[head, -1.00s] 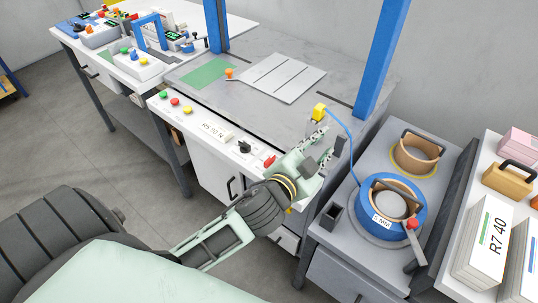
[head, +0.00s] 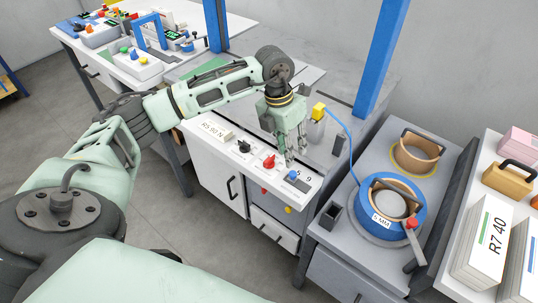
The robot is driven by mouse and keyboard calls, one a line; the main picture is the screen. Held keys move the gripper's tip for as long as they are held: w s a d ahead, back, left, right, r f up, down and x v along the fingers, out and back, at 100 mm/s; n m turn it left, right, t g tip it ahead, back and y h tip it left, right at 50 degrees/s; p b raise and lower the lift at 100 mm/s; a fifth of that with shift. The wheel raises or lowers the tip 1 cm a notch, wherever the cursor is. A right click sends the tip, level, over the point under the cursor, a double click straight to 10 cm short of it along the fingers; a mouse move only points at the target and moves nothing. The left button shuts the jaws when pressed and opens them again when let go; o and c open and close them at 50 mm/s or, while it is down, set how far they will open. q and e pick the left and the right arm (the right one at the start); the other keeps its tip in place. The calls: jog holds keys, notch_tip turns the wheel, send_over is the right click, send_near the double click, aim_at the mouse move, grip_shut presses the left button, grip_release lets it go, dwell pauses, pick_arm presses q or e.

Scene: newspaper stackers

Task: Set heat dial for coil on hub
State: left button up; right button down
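The front panel of the grey bench carries a black dial (head: 244,146), a red dial (head: 269,162) and a blue dial (head: 292,175) with small figures beside it. I cannot tell which one is the heat dial. My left gripper (head: 296,161) points down over the panel, just above and behind the red and blue dials. Its fingers look apart with nothing between them, and contact with a dial is not visible. A blue coil (head: 365,212) with a "5 MM" label sits around a hub on the grey stand at the right. My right gripper is out of view.
A red-knobbed lever (head: 413,232) lies by the coil. Paper stacks (head: 483,240) stand at far right. Open floor lies in front.

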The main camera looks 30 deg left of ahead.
pick_arm(q)
jog(key=r+y, duration=0.1)
jog(key=y, duration=0.1)
send_over(269, 158)
jog(key=shift+w+d+n, duration=0.1)
jog(key=shift+n, duration=0.2)
jog(key=shift+a+f, duration=0.2)
jog(key=shift+d+f+p, duration=0.1)
jog(key=shift+f+p, duration=0.6)
jog(key=shift+f, duration=2.9)
grip_shut()
